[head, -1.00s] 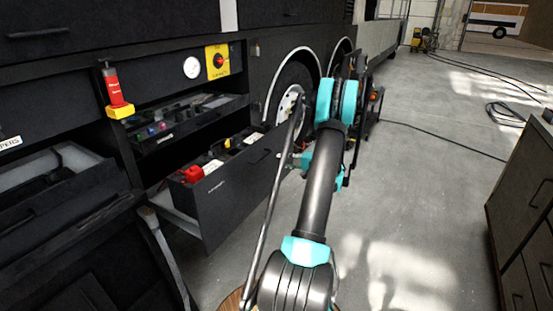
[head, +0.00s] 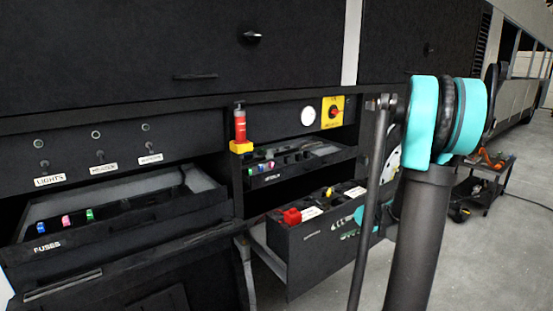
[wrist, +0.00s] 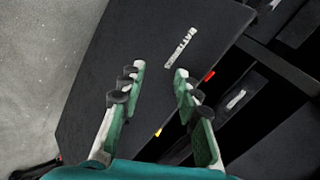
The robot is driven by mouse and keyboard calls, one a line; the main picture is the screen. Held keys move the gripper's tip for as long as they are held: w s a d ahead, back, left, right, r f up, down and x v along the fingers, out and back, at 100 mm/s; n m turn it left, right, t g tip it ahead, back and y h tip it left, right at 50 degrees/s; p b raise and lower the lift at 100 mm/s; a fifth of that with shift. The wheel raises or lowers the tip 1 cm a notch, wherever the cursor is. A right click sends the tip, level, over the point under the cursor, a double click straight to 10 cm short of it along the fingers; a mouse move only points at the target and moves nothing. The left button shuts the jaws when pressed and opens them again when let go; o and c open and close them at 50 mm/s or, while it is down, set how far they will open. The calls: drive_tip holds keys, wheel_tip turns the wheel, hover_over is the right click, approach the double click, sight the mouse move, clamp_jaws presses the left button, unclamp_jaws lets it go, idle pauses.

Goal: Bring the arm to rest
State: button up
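My arm (head: 418,240) stands on the right of the head view, its teal elbow joint (head: 420,120) high in the picture. In the wrist view my gripper (wrist: 160,70) has its two green fingers spread apart, with nothing between them. Beyond the fingers is a dark panel with a white label (wrist: 180,47); I cannot tell the distance to it. In the head view, teal parts show in front of the lower open drawer (head: 310,250), beside my arm; the gripper itself is not clear there.
Several drawers stand open: the fuses drawer (head: 100,235) at left, a middle drawer (head: 300,170) and the lower one, which holds a red-capped item (head: 291,216). A cart (head: 485,185) stands behind my arm. Grey floor is open at right.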

drive_tip(key=s+a+f+n+g+h, duration=0.1)
drive_tip(key=s+a+n+h, duration=0.1)
drive_tip(key=s, duration=1)
drive_tip(key=s+a+f+n+g+h, duration=0.1)
drive_tip(key=s+a+f+n+h, duration=0.1)
drive_tip(key=s, duration=1.1)
drive_tip(key=shift+s+a+n+h, duration=0.15)
drive_tip(key=shift+a+n+h, duration=0.5)
drive_tip(key=shift+n+h, duration=0.4)
